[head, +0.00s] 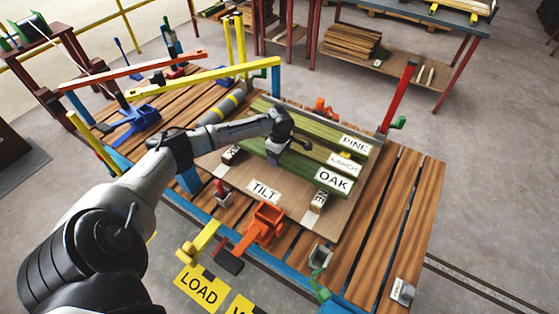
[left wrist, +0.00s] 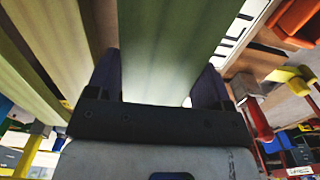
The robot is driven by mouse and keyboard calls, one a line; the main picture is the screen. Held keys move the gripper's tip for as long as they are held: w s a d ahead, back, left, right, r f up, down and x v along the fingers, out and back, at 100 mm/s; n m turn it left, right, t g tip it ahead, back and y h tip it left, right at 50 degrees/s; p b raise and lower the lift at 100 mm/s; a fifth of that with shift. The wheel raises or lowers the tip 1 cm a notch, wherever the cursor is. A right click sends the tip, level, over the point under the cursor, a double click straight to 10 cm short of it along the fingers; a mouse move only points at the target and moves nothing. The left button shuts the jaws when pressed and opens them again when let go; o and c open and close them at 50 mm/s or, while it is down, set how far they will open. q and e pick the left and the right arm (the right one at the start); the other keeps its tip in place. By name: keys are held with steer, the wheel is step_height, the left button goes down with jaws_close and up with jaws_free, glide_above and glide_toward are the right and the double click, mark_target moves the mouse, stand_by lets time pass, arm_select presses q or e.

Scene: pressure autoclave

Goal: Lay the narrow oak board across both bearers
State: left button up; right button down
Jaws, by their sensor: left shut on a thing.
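The oak board (head: 268,148) is a green-stained plank marked OAK, nearest of the boards in the head view. My left gripper (head: 296,146) is shut on it near its middle, from above. In the left wrist view, the board (left wrist: 165,50) runs between the two dark fingers (left wrist: 160,88). Two short bearers, a left one (head: 231,155) and a right one (head: 319,202), stand apart on the brown panel, on the near side of the board. I cannot tell whether the board is lifted. My right gripper is not in view.
Boards marked PINE (head: 355,142) and LARCH (head: 344,163) lie behind the oak board. A TILT label (head: 264,191) is on the panel. An orange clamp (head: 265,221), a red post (head: 398,95) and a yellow bar (head: 200,78) stand around.

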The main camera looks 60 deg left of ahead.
mark_target(280, 160)
arm_select(q)
step_height(280, 160, down, 3)
steer(key=shift+f+b, duration=0.2)
steer(key=shift+b, duration=0.4)
steer(key=o, duration=0.9)
steer(key=shift+f, duration=0.2)
steer(key=o, duration=0.5)
steer(key=shift+r, duration=0.15)
step_height(280, 160, up, 11)
steer(key=p, duration=0.3)
steer(key=shift+r+p, duration=0.35)
steer(key=shift+r, duration=0.2)
